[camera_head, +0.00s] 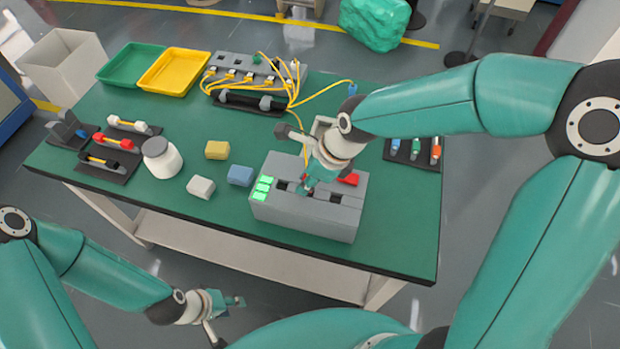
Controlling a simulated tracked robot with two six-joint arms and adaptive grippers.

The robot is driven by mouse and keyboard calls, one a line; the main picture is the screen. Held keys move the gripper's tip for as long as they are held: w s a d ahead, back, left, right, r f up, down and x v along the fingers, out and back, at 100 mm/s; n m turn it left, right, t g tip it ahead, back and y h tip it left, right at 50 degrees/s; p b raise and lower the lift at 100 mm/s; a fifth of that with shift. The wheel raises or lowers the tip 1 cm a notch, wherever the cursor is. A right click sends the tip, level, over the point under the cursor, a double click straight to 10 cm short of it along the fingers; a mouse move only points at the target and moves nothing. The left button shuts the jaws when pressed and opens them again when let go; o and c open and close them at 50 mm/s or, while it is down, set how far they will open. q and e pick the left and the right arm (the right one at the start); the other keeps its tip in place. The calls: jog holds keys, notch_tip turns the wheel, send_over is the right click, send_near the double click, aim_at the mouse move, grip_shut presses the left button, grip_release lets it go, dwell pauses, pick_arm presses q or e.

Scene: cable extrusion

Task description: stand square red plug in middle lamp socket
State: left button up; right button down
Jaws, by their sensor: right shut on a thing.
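My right gripper (306,188) points down at the middle of the box top and is shut on a small red plug, mostly hidden by the fingers. I cannot tell whether the plug touches the socket. A red piece (349,179) shows at the back right of the box top. My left gripper (236,302) is low in front of the table, away from the box; its finger opening is too small to judge.
Yellow (217,150), blue (240,176) and white (201,187) blocks and a white jar (161,158) stand left of the box. A grey rack (235,68) with yellow cables is behind. Green (131,64) and yellow (174,72) trays lie at the back left.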

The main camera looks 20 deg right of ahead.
jog(key=shift+f+b, duration=0.65)
jog(key=shift+f, duration=0.15)
jog(key=shift+s+f, duration=0.15)
jog(key=shift+f, duration=0.1)
jog(key=shift+s+f+b, duration=0.3)
jog(key=shift+f+b, duration=0.1)
jog(key=shift+b, duration=0.1)
dwell(0.4)
jog(key=c, duration=1.1)
grip_release()
jog(key=shift+f, duration=0.1)
jog(key=shift+o, duration=0.9)
jog(key=shift+w+f, duration=0.15)
jog(key=shift+w, duration=0.15)
jog(key=shift+d, duration=0.1)
jog(key=shift+r, duration=0.25)
